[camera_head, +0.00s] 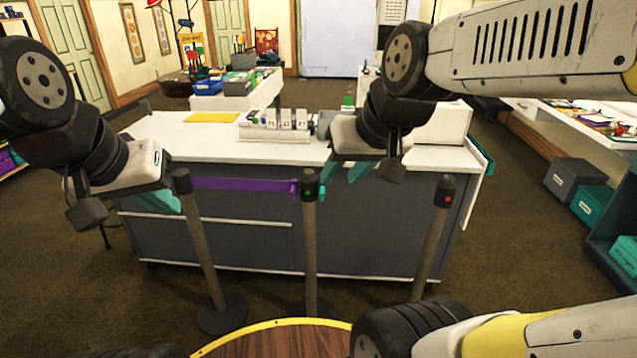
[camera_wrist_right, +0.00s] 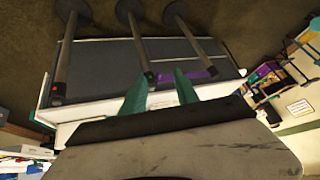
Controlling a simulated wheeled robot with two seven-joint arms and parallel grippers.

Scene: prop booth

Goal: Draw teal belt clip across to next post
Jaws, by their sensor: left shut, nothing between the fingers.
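Three dark-topped posts stand in a row: the left post (camera_head: 205,250), the middle post (camera_head: 310,245) with a green mark, and the right post (camera_head: 433,235) with a red mark. A purple belt (camera_head: 240,184) spans the left and middle posts. A small teal piece (camera_head: 322,193), perhaps the belt clip, shows at the middle post's right side, hard to separate from my teal fingers. My right gripper (camera_head: 338,180) is open beside the middle post's head; its fingers (camera_wrist_right: 162,75) are spread in the right wrist view. My left gripper (camera_head: 172,204) is shut and empty, close to the left post.
A grey counter with a white top (camera_head: 190,140) stands right behind the posts. A round wooden table edge (camera_head: 275,340) is at the bottom front. Storage boxes (camera_head: 572,180) and a side table (camera_head: 590,125) are at the right. Dark floor lies between.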

